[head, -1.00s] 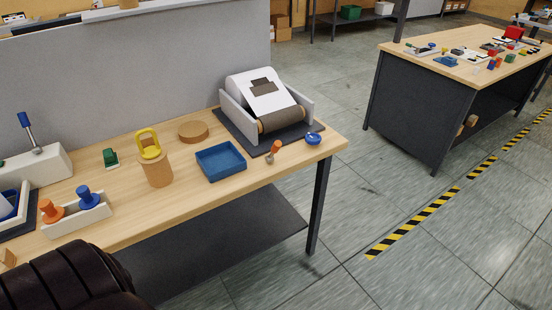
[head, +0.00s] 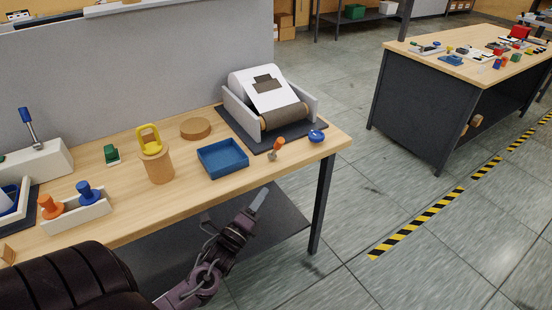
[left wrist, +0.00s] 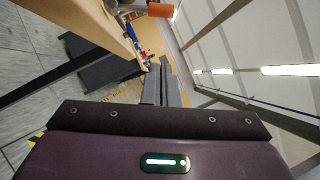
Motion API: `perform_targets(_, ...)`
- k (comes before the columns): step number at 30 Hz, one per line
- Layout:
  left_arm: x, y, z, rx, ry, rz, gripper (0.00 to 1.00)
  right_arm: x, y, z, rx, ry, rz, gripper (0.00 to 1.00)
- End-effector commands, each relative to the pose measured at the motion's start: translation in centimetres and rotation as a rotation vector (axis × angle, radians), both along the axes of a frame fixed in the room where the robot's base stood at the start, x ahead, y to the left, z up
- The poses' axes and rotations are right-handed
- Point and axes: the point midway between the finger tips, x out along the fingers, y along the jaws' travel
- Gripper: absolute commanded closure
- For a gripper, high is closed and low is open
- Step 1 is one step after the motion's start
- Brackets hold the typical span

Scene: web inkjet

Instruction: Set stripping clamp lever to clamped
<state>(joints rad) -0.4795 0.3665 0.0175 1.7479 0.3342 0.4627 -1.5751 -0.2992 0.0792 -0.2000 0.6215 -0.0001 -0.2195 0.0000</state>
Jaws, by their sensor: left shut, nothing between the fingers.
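Two levers show in the head view, and I cannot tell for sure which is the stripping clamp lever. A short orange-handled lever (head: 278,145) stands tilted near the bench's right front edge, beside the dark mat. A blue-handled lever (head: 27,120) stands on a white block (head: 45,160) at the left. My left gripper (head: 261,196) is shut and empty in front of the bench, below and apart from the orange lever. Its closed fingers also show in the left wrist view (left wrist: 162,85). My right gripper is not in view.
The wooden bench (head: 225,195) holds a blue tray (head: 222,158), a yellow-handled cylinder (head: 158,165), a round wooden disc (head: 195,128) and a blue knob (head: 317,136). A paper roll device (head: 270,100) stands behind. A dark lower shelf (head: 170,250) lies under the bench.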

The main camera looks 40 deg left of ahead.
Motion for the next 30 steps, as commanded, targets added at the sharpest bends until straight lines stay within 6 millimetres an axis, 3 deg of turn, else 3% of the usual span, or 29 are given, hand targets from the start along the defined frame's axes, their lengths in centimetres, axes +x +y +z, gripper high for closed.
perform_targets(11,1.1,0.1,0.3,-0.004,0.001,-0.001,1.0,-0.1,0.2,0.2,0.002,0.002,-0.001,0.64)
perform_targets(24,9.7,0.8,2.5,-0.006,0.001,0.0,1.0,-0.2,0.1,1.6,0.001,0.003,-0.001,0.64)
perform_targets(30,11.4,2.7,3.7,-0.005,0.003,0.001,1.0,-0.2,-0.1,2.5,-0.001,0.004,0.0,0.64)
